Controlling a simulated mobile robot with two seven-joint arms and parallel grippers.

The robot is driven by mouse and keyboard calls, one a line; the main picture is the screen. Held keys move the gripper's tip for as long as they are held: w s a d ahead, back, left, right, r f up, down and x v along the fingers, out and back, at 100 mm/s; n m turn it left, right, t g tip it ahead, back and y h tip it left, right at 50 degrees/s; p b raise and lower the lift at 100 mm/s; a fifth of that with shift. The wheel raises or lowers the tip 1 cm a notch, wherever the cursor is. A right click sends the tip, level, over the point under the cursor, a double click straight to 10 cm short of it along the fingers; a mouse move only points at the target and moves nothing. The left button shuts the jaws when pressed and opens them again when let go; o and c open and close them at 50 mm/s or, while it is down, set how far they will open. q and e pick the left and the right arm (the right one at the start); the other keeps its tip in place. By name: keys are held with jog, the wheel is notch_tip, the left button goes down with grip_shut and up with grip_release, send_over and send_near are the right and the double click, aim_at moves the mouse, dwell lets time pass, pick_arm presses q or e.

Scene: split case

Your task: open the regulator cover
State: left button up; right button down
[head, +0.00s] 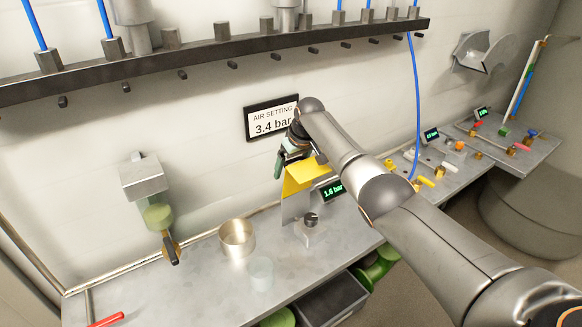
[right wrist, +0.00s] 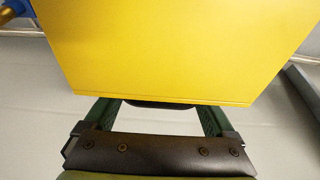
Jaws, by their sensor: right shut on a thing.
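The yellow regulator cover (head: 309,172) is tilted up above the regulator, with a grey plate below its left part. It fills the top of the right wrist view (right wrist: 175,45). The regulator's dark knob (head: 311,219) sits on a grey block, uncovered from this side. A display (head: 332,190) beside it reads 1.6 bar. My right gripper (head: 298,158) is at the cover's upper edge, shut on it. In the right wrist view its green fingers (right wrist: 155,104) reach the cover's near edge; their tips are partly hidden. My left gripper is not in view.
A wall sign (head: 272,120) reads AIR SETTING 3.4 bar. A brass cup (head: 237,239) and a translucent cup (head: 261,272) stand left of the regulator. A grey and green unit (head: 146,181) hangs at the left. A blue hose (head: 416,110) and more fittings lie right.

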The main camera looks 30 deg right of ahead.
jog(key=shift+s+a+f, duration=0.1)
jog(key=shift+s+f, duration=0.15)
jog(key=shift+f, duration=0.2)
grip_release()
jog(key=shift+w, duration=0.1)
jog(key=shift+r, duration=0.25)
jog(key=shift+r, duration=0.55)
jog(key=v, duration=1.1)
jog(key=shift+s+f, duration=0.1)
jog(key=shift+s, duration=0.15)
